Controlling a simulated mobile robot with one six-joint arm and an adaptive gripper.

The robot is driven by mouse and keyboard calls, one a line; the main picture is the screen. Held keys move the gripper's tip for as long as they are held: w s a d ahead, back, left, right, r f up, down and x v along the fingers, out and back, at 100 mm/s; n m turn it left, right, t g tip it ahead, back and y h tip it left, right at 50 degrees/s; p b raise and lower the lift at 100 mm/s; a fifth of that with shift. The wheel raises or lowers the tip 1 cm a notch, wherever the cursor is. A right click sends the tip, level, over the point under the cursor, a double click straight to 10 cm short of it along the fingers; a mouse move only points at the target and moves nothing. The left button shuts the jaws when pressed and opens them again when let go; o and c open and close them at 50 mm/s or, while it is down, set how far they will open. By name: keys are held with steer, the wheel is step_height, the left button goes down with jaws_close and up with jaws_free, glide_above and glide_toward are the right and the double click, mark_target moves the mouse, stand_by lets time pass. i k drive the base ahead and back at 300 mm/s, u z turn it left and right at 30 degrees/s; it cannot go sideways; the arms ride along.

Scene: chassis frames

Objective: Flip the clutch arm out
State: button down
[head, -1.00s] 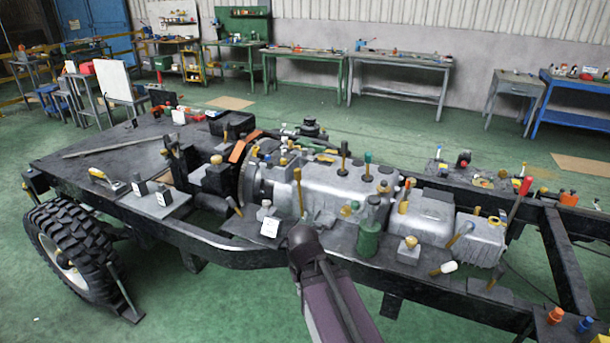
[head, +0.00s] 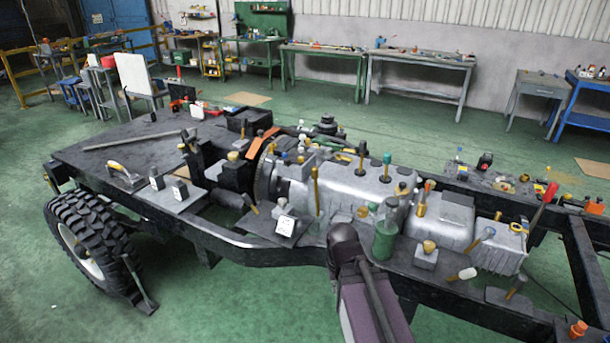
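A silver gearbox and bell housing (head: 350,190) lie along the dark chassis frame. Several levers with yellow or coloured handles stand up from them. I cannot tell for certain which one is the clutch arm; a short yellow-handled lever (head: 249,203) leans beside the bell housing, and a taller yellow-handled one (head: 316,190) stands upright on the near side. My arm rises from the bottom edge, with its dark joint in front of the chassis's near rail. My gripper and its fingers do not show.
A green bottle (head: 385,240) stands just right of my arm on the near shelf. A white tag (head: 285,226) and small blocks lie to the left. A large tyre (head: 92,248) is at the far left. Green floor is open in front; workbenches (head: 420,62) line the back wall.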

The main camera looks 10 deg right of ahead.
mark_target(314, 170)
steer(key=i, duration=1)
